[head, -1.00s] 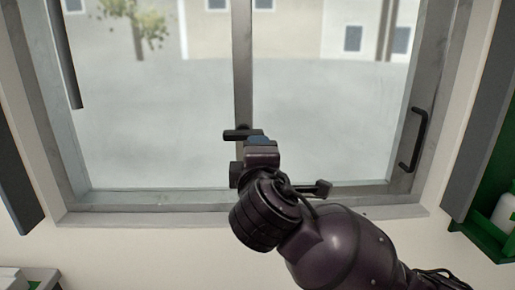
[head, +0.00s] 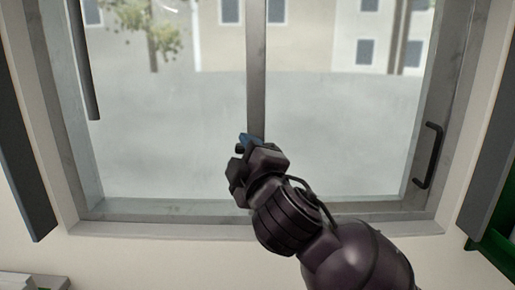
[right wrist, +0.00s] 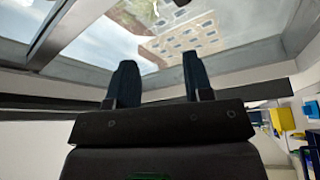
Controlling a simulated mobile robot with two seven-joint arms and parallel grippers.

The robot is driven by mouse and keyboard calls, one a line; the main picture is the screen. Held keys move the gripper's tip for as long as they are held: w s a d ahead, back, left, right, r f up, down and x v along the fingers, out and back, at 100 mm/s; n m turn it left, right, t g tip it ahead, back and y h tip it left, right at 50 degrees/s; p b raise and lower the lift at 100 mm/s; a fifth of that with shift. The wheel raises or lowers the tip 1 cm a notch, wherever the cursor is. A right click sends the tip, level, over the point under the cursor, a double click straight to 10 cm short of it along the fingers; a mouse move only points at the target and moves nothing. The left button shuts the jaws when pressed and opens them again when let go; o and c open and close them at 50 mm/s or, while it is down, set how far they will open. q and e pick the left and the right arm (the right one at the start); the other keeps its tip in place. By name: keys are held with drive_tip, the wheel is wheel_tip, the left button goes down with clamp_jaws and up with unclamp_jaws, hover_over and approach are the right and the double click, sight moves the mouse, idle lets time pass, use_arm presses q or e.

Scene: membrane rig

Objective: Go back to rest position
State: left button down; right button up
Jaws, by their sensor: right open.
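My right gripper (head: 246,143) is raised in front of the window, near the foot of its middle bar in the head view. In the right wrist view its two dark blue fingers (right wrist: 158,82) stand apart with nothing between them, so it is open and empty. The wrist and forearm come in from the lower right. My left gripper is in neither view.
A grey-framed window (head: 256,110) fills the head view, with a black handle (head: 429,155) on its right side. A green shelf (head: 497,243) is at the right edge. A white object (head: 28,281) shows at the lower left. Blue and yellow items (right wrist: 283,118) show in the right wrist view.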

drive_tip(key=d+f+m+h, duration=0.1)
drive_tip(key=d+f+m, duration=0.4)
drive_tip(key=f, duration=0.4)
drive_tip(key=d+f+m+g+h, duration=0.1)
drive_tip(key=d+f+m, duration=0.2)
drive_tip(key=d+f, duration=0.55)
drive_tip(key=d+f+m+h, duration=0.1)
drive_tip(key=d+f+m, duration=0.3)
drive_tip(key=f, duration=0.6)
drive_tip(key=s+d+f+m+g+h, duration=0.2)
drive_tip(key=s+d+f, duration=0.4)
drive_tip(key=s+f, duration=0.5)
drive_tip(key=s+d+f+m+g+h, duration=0.2)
drive_tip(key=s+d+f, duration=0.4)
drive_tip(key=s+f, duration=0.5)
drive_tip(key=shift+s+d+f+m+g+h, duration=0.25)
drive_tip(key=shift+s+f+m+g, duration=0.2)
drive_tip(key=shift+g, duration=0.45)
drive_tip(key=shift+a, duration=0.1)
